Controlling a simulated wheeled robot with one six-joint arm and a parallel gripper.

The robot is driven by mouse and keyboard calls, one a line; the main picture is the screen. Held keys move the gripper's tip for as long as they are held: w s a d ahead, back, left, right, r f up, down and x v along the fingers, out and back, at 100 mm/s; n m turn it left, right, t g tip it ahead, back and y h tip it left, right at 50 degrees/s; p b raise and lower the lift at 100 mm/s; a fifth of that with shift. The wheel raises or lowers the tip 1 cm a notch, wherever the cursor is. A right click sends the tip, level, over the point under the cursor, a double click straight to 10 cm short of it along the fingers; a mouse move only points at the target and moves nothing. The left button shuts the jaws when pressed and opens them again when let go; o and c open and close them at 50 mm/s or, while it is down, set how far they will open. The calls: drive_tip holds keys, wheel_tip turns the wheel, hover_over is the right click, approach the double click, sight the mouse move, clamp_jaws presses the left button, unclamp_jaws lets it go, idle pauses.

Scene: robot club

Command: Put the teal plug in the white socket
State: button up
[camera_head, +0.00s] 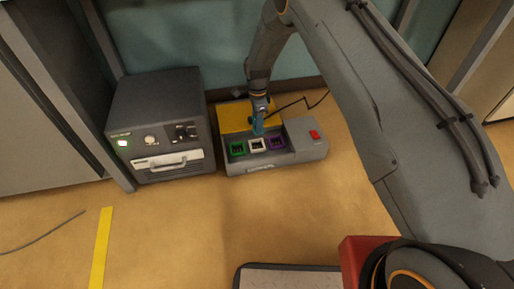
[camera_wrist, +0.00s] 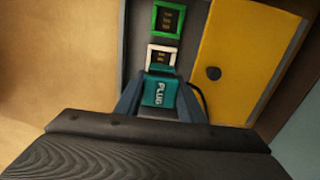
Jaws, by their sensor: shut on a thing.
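The teal plug (camera_wrist: 159,91) is held between the fingers of my gripper (camera_wrist: 160,100), which is shut on it; the word PLUG shows on its face. In the head view the plug (camera_head: 257,128) is upright just behind the white socket (camera_head: 257,145). In the wrist view the plug's front end is close to the white socket (camera_wrist: 161,56) and overlaps its near edge. I cannot tell if they touch. The white socket lies between the green socket (camera_head: 237,149) and the purple socket (camera_head: 277,142) on the grey socket box (camera_head: 255,165).
A yellow panel (camera_head: 236,116) lies behind the sockets. A red switch (camera_head: 314,134) is on the box's right part. A dark cable (camera_head: 290,104) runs behind the plug. A grey machine (camera_head: 158,120) stands left of the box.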

drive_tip(key=shift+a+f, duration=0.15)
drive_tip(key=shift+f, duration=0.35)
wheel_tip(320, 180, down, 9)
drive_tip(key=b, duration=0.4)
drive_tip(key=shift+f, duration=0.1)
drive_tip(key=shift+f, duration=0.1)
drive_tip(key=o, duration=1.1)
wheel_tip(320, 180, up, 12)
drive_tip(key=p, duration=0.5)
